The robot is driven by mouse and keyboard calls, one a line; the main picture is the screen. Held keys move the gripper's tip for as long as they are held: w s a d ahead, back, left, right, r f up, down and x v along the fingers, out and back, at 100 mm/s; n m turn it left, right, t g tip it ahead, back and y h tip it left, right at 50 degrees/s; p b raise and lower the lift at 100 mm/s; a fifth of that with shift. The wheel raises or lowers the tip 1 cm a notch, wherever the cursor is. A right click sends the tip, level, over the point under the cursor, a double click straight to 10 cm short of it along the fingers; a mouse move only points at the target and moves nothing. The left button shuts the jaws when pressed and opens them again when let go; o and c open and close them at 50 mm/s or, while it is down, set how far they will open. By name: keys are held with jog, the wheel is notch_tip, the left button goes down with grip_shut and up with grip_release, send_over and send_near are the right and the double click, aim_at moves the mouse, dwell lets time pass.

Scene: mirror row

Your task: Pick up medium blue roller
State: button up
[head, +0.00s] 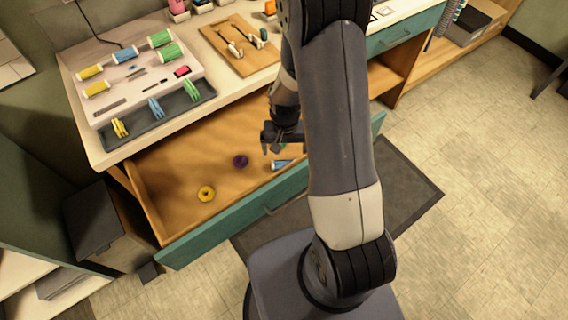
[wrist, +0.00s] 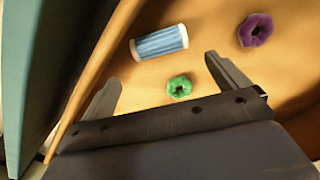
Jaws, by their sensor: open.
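A blue roller with pale ends (head: 282,164) lies on its side in the open drawer, near the front panel. In the wrist view the roller (wrist: 160,43) lies whole in sight, just beyond my fingertips and between their lines. My gripper (head: 283,148) is over the drawer, open and empty; its two fingers (wrist: 162,70) stand apart in the wrist view. Another blue roller (head: 124,56) sits on the white board on the counter, among yellow and green ones. I cannot tell their sizes for sure.
A green ring (wrist: 179,86) lies between my fingers in the wrist view, closer than the roller. A purple ring (wrist: 255,30) and a yellow ring (head: 206,193) lie in the drawer. The drawer's teal front (head: 230,222) stands close to the roller.

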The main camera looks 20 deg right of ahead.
jog(key=shift+s+a+f+p, duration=0.15)
jog(key=shift+f+p, duration=0.25)
jog(key=shift+f, duration=2.3)
jog(key=shift+c, duration=0.4)
jog(key=c, duration=1)
jog(key=shift+r, duration=0.1)
